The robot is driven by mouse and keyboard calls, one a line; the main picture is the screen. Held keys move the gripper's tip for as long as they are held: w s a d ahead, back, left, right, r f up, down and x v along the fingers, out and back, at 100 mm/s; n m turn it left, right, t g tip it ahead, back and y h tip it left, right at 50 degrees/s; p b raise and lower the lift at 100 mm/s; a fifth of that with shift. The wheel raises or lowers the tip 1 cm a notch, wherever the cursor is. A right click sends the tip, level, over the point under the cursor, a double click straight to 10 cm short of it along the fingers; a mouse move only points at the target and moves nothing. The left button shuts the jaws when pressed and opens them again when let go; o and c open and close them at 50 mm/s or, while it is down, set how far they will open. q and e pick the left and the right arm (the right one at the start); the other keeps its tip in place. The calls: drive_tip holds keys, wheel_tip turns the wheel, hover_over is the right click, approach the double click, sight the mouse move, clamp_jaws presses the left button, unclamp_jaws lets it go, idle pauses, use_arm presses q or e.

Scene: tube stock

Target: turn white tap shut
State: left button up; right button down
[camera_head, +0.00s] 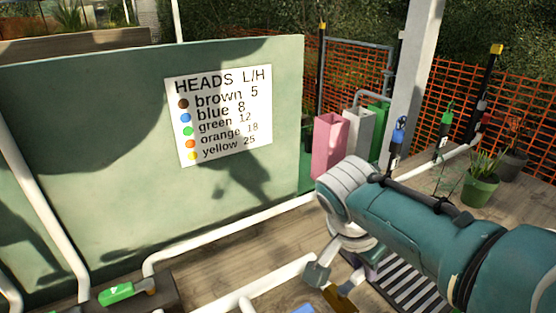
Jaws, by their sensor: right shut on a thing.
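My right gripper (333,279) points down at the lower middle, below its pale wrist. It is shut at a brass-coloured fitting (341,300) by the end of a thick white pipe (268,287). I take this fitting for the white tap; its handle is mostly hidden by the fingers, so I cannot tell its angle. My left gripper is not in view.
A green panel (85,120) with a white sign (222,110) stands behind the pipes. Pink (328,145) and grey (357,132) containers stand beyond. A slatted grille (408,285) lies under my right arm. A blue object (303,309) shows at the bottom edge.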

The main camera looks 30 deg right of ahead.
sight(347, 286)
drive_tip(key=shift+s+m, duration=0.2)
drive_tip(key=shift+m, duration=0.3)
drive_tip(key=shift+g, duration=0.3)
drive_tip(key=c, duration=0.8)
unclamp_jaws()
drive_tip(key=shift+o, duration=0.2)
drive_tip(key=shift+r, duration=0.1)
drive_tip(key=shift+a+r, duration=0.1)
drive_tip(key=shift+r, duration=0.2)
drive_tip(key=p+v, duration=0.2)
drive_tip(key=v, duration=0.7)
